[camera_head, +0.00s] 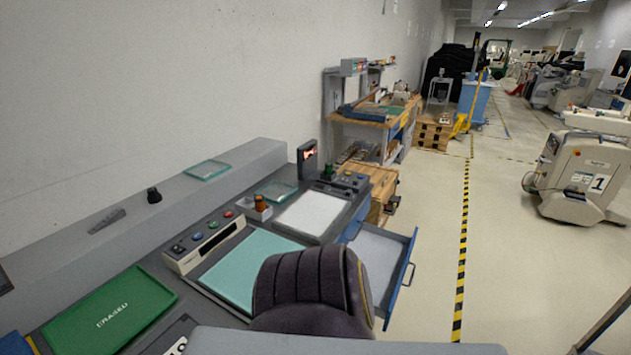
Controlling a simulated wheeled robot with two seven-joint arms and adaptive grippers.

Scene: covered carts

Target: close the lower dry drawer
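A blue drawer (383,257) with a grey inside stands pulled open from the right side of the grey workbench. Its front panel faces right and carries a dark bar handle (409,274). The inside looks empty where it shows. Its near left part is hidden behind a dark ribbed shape in the foreground. No label on the drawer can be read, and I see no second open drawer. Neither of my grippers shows in the head view.
The grey workbench (225,262) holds a green tray (112,318), a teal panel (245,266) and a white panel (312,214). Wooden crates (376,185) stand beyond. Open floor (436,265) lies right of the drawer, with a yellow-black line (463,235). A wheeled machine (577,180) stands farther right.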

